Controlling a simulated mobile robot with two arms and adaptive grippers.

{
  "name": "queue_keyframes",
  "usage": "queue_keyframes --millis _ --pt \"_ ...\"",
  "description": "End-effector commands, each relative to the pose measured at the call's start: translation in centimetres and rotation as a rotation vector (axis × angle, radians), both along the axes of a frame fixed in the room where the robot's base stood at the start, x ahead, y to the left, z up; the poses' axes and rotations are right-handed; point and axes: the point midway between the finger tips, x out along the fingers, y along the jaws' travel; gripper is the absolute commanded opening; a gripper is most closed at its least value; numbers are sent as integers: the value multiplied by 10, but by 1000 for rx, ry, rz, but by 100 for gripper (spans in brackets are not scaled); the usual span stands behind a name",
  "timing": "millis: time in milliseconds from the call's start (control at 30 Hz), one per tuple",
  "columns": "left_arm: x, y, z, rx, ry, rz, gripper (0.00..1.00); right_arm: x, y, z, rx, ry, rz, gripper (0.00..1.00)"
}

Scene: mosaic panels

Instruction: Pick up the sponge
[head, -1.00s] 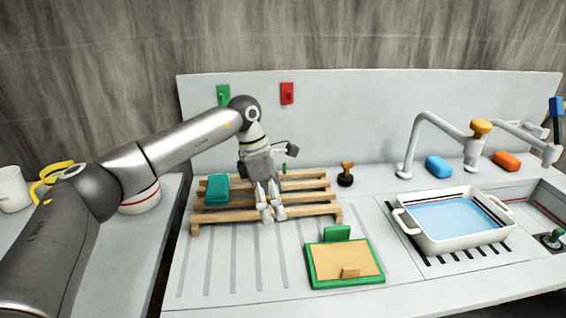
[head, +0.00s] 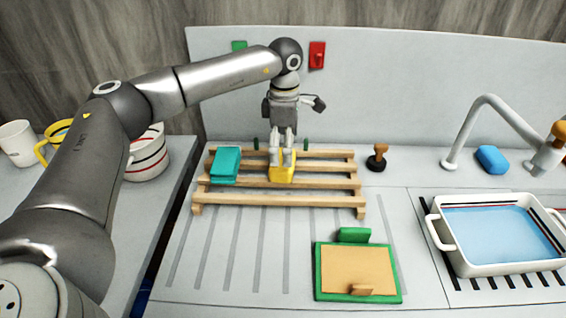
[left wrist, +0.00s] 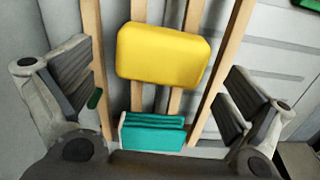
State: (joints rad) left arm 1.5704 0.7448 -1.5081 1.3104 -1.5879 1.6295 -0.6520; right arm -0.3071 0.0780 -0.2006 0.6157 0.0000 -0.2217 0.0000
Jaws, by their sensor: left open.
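A yellow sponge-like block (head: 284,178) lies on the wooden slatted rack (head: 330,187). It shows whole in the left wrist view (left wrist: 163,55), between the fingers and a little beyond them. My left gripper (head: 283,160) points down over the yellow block and hides part of it in the head view. In the left wrist view its two fingers (left wrist: 163,85) are spread wide and empty. A teal block (head: 225,164), also sponge-like, lies on the rack left of the gripper. A blue sponge-like block (head: 491,160) lies at the back by the tap. My right gripper is not in view.
A green-framed board (head: 357,270) lies on the counter in front of the rack. A wooden-handled stamp (head: 378,157) stands right of the rack. A white basin of water (head: 433,228) is at the right. Cups and a striped pot (head: 148,165) stand at the left.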

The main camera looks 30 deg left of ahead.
Motion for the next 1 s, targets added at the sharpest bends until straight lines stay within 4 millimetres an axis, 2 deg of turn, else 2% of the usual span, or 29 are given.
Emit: queue_keyframes --millis 167,300,600,800,1000 --pt "-5 4 -24 2 6 1 100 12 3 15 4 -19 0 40" --pt "-5 3 -43 1 4 2 100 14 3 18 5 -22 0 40" --pt "-5 3 -50 0 2 1 100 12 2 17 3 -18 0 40" --pt "-5 3 -49 0 2 1 76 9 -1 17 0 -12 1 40" --pt "-4 3 -49 1 1 1 74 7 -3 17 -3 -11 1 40"
